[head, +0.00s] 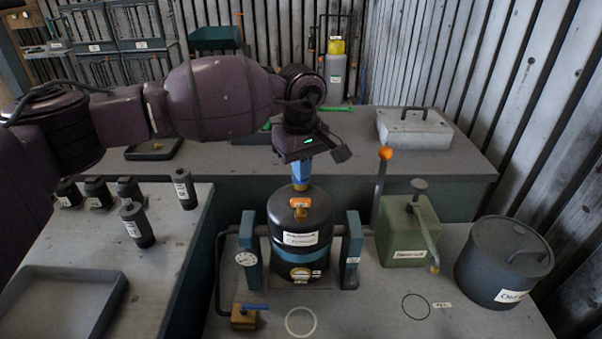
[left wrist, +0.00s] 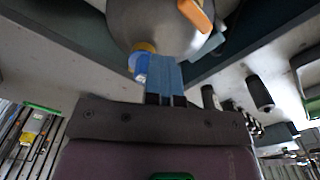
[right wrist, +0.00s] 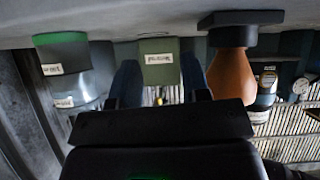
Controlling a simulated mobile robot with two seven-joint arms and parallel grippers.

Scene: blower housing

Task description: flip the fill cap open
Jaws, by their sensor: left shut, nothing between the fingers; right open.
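The black tank (head: 300,222) stands in a teal bracket on the front bench, with an orange handle (head: 298,203) on its top. In the left wrist view a bright blue cap (left wrist: 139,66) sits by a yellow neck (left wrist: 146,47) on the tank (left wrist: 150,18). My left gripper (head: 301,183) is shut and empty, pointing down at the tank top. Its blue fingers (left wrist: 163,60) are right beside the cap, perhaps touching; they partly hide it. I cannot tell how far the cap is open. My right gripper (right wrist: 160,75) is open and empty, outside the head view.
A gauge (head: 246,259) is left of the tank. Right of it are an orange-knobbed lever (head: 385,153), a green box (head: 408,236) and a grey lidded pot (head: 503,262). Black canisters (head: 137,224) and a tray (head: 62,305) are on the left bench.

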